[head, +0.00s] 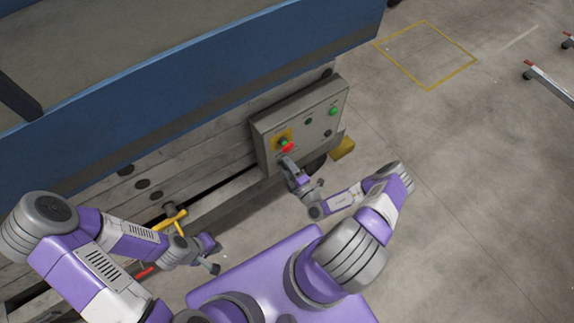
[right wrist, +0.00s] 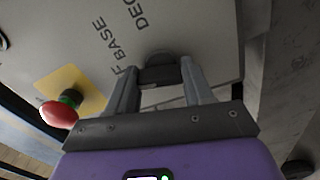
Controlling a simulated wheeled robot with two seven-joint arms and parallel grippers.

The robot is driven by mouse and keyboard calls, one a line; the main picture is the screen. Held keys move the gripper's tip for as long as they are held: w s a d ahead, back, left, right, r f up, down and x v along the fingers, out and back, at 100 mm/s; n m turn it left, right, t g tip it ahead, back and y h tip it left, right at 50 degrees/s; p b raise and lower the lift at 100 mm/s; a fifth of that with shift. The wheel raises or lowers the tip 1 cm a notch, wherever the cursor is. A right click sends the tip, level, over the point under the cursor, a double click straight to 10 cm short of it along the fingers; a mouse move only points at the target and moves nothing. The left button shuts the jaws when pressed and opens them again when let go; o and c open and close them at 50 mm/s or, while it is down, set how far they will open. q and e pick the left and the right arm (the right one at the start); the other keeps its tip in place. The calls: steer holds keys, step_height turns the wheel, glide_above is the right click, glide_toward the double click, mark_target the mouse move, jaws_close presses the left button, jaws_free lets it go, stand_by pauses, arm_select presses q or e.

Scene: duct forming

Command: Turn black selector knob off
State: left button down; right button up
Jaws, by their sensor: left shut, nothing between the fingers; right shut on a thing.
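The grey control box (head: 304,122) hangs on the side of the machine and fills much of the right wrist view (right wrist: 205,30). In the right wrist view, the black selector knob (right wrist: 158,66) is on the box face, between the fingertips of my right gripper (right wrist: 160,80). My right gripper (head: 285,160) is shut on it. In the head view the gripper hides the knob. The knob's exact angle is hard to tell. My left gripper (head: 216,257) is shut and empty, away from the box at the lower left.
A red mushroom button (right wrist: 58,114) on a yellow plate (right wrist: 88,92) sits close beside the right gripper. A green button (head: 334,111) is farther right on the box. A yellow handle (head: 172,222) is near the left arm. Open floor lies to the right.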

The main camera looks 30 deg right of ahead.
steer(key=shift+n+p, duration=0.4)
steer(key=shift+n, duration=0.8)
steer(key=o, duration=1)
steer(key=shift+o, duration=0.2)
steer(key=s, duration=0.7)
steer(key=shift+s+d+p, duration=0.3)
steer(key=shift+p, duration=0.15)
